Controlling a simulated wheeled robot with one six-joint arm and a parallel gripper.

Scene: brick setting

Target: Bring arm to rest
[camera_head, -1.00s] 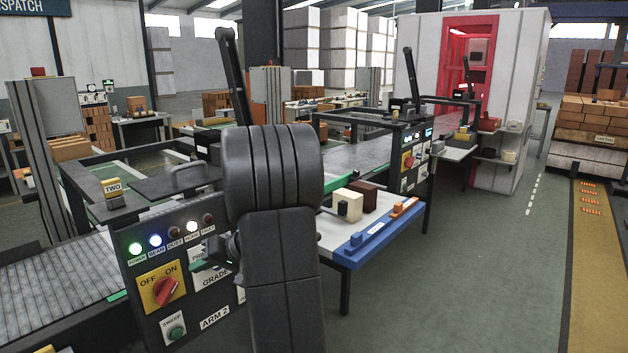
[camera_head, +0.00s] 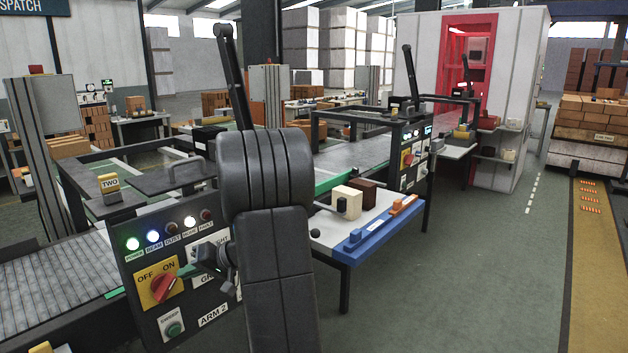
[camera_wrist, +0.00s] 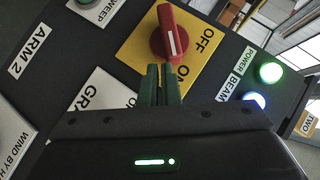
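My gripper (camera_wrist: 161,72) shows in the wrist view with its two dark green fingers close together, only a thin slit between them and nothing visible in it. The tips point at the red rotary switch (camera_wrist: 178,32) on its yellow OFF/ON plate; I cannot tell whether they touch it. In the head view my gripper (camera_head: 183,271) is just right of the red switch (camera_head: 163,288), in front of the ARM 2 panel (camera_head: 145,322). My own dark arm hides part of the panel there. The green POWER lamp (camera_head: 133,244) and the BEAM lamp (camera_head: 153,238) are lit.
Right of my arm, a white table (camera_head: 325,228) with a blue front edge holds a cream block (camera_head: 347,203) and a brown block (camera_head: 363,193). A conveyor (camera_head: 45,285) lies left of the panel. The green floor (camera_head: 470,270) at the right is clear.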

